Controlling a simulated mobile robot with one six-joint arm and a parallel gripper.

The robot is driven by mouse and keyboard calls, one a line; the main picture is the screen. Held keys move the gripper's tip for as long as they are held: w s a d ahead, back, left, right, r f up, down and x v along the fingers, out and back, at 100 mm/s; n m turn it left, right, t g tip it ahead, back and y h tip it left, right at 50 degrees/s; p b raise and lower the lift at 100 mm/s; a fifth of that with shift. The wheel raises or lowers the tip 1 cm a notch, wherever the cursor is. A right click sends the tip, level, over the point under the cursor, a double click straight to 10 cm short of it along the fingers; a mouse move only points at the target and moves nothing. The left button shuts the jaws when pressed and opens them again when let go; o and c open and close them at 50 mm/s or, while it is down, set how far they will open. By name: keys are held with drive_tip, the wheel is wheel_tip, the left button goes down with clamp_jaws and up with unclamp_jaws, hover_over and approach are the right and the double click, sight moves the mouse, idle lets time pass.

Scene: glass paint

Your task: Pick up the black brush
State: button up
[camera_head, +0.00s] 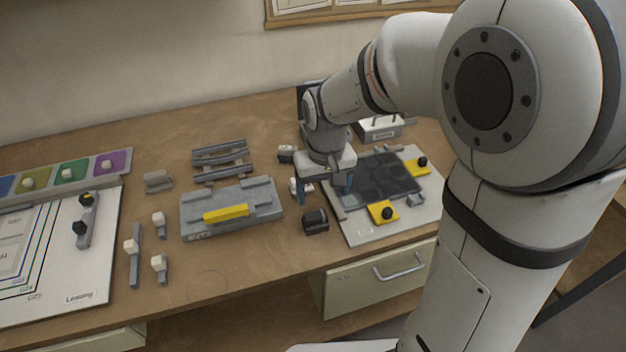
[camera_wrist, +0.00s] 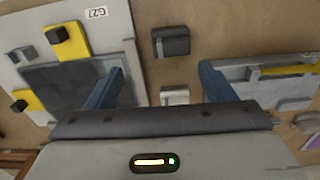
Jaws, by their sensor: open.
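A small black block-shaped piece (camera_head: 316,220) lies on the wooden table near its front edge, left of the board with yellow plates. It is the likely black brush, though its bristles cannot be made out. In the wrist view the dark piece (camera_wrist: 171,41) lies beyond the fingertips, between their lines. My gripper (camera_head: 324,188) is open and empty, pointing down above the table, behind the black piece. Its two blue fingers (camera_wrist: 161,70) are wide apart in the wrist view. A pale grey-white block (camera_wrist: 174,95) lies between them, partly hidden by my gripper.
The board (camera_head: 353,236) with a dark glass panel and black-knobbed yellow plates lies at right. A grey fixture (camera_head: 190,222) with a yellow bar stands left. Several white-headed tools (camera_head: 134,262) lie further left. A metal box (camera_head: 380,130) stands behind. Front-centre table is clear.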

sight(315, 213)
drive_tip(key=shift+w+a+f, duration=0.25)
drive_tip(key=shift+a+f, duration=0.15)
drive_tip(key=shift+f, duration=0.1)
drive_tip(key=shift+w+a+f, duration=0.2)
drive_tip(key=shift+a+f, duration=0.2)
drive_tip(key=shift+f, duration=0.05)
drive_tip(key=f, duration=0.5)
drive_tip(key=s+f+p, duration=0.1)
drive_tip(key=f, duration=0.1)
drive_tip(key=shift+f, duration=0.4)
drive_tip(key=c, duration=1.1)
drive_tip(key=shift+a+r, duration=0.1)
drive_tip(key=shift+r, duration=0.05)
wheel_tip(315, 213, up, 10)
drive_tip(key=shift+f+b, duration=0.1)
drive_tip(key=shift+b, duration=0.2)
